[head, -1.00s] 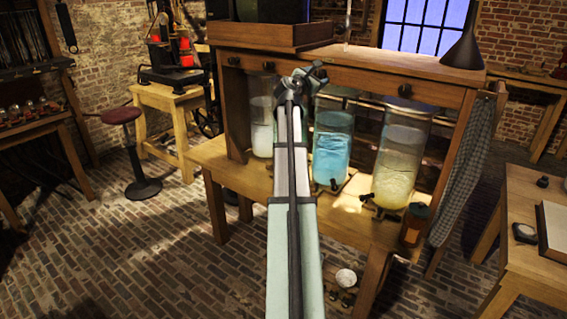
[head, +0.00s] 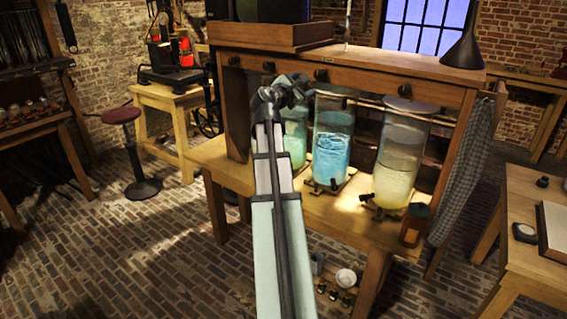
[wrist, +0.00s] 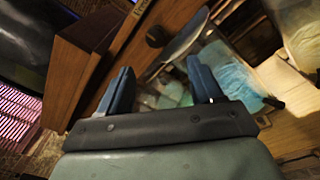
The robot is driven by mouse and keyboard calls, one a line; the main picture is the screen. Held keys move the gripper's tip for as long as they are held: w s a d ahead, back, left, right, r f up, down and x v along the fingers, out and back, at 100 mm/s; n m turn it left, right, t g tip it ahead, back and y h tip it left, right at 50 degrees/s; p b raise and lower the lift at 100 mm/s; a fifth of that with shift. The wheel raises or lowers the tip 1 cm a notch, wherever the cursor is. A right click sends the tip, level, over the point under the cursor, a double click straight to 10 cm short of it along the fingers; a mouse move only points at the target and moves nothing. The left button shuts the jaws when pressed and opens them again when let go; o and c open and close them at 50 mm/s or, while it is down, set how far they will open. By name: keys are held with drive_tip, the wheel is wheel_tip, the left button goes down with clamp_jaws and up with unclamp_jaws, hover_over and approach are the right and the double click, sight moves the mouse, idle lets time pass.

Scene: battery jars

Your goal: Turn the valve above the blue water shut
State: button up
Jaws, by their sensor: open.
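The glass jar of blue water (head: 332,150) stands on the wooden bench in the head view, and it also shows in the wrist view (wrist: 228,78). Above it, a dark round valve knob (head: 321,74) sits on the wooden front board. A dark knob in the wrist view (wrist: 155,36), beside a jar's glass rim, appears to be the same one. My gripper (head: 290,90) is just left of and lower than this knob in the head view. In the wrist view my gripper (wrist: 158,78) has its fingers spread with nothing between them, and the knob lies beyond the fingertips.
A jar of green liquid (head: 296,138) stands left of the blue one, partly behind my arm. A jar of yellowish liquid (head: 396,160) stands to the right, under another knob (head: 404,90). Two more knobs are on the board at left. A dark funnel (head: 465,42) stands on top.

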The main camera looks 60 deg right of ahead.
drive_tip(key=a+f+m+y, duration=0.4)
drive_tip(key=f+m, duration=0.4)
drive_tip(key=f, duration=0.4)
drive_tip(key=w+a+f+m+y, duration=0.1)
drive_tip(key=a+f+m+y, duration=0.3)
drive_tip(key=f+m, duration=0.5)
drive_tip(key=shift+w+f+t+y, duration=0.15)
drive_tip(key=shift+f+t+y, duration=0.2)
drive_tip(key=shift+f, duration=1.6)
drive_tip(key=shift+m, duration=0.3)
